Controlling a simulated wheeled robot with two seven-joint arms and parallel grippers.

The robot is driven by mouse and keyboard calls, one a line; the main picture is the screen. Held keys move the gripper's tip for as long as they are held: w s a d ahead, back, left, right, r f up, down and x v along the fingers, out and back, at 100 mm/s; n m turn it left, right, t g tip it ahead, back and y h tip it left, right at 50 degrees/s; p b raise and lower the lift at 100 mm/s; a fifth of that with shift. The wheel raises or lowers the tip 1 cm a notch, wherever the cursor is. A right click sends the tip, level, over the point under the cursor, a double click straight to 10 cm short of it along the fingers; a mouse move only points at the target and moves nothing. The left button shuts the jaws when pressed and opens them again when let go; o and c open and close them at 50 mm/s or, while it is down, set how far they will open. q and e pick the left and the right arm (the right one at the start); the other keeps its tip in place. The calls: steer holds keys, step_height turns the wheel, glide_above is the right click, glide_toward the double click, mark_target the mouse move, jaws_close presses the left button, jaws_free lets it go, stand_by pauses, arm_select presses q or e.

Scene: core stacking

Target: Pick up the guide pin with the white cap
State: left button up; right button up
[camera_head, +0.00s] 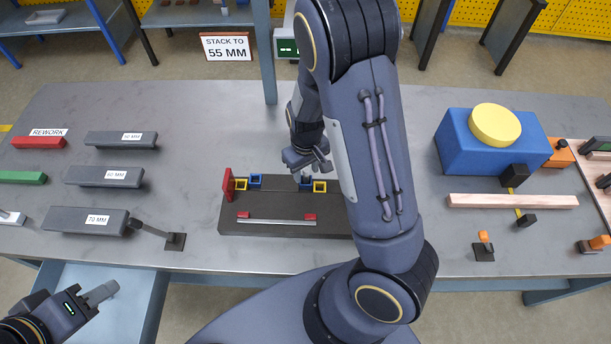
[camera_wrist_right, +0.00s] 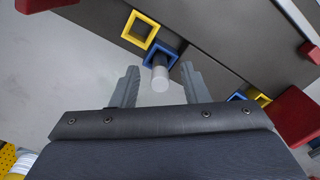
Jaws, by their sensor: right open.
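The guide pin with the white cap (camera_wrist_right: 160,79) shows in the right wrist view, with a dark collar at a blue square frame (camera_wrist_right: 160,55) on the dark fixture. My right gripper (camera_wrist_right: 159,86) is open, with one finger on each side of the cap and a visible gap on both sides. In the head view my right gripper (camera_head: 307,166) is over the back edge of the dark fixture (camera_head: 270,228), and the pin is mostly hidden there. My left gripper (camera_head: 102,293) is at the bottom left, away from the fixture; its finger gap cannot be made out.
Yellow frames (camera_head: 320,186) sit beside the blue ones. Red blocks and a silver bar (camera_head: 276,221) are on the fixture. Grey labelled bars (camera_head: 87,220) lie left. A blue block with a yellow disc (camera_head: 495,125) and a wooden bar (camera_head: 512,201) are right.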

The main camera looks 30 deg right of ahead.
steer(key=shift+f, duration=0.15)
jaws_close()
stand_by(0.4)
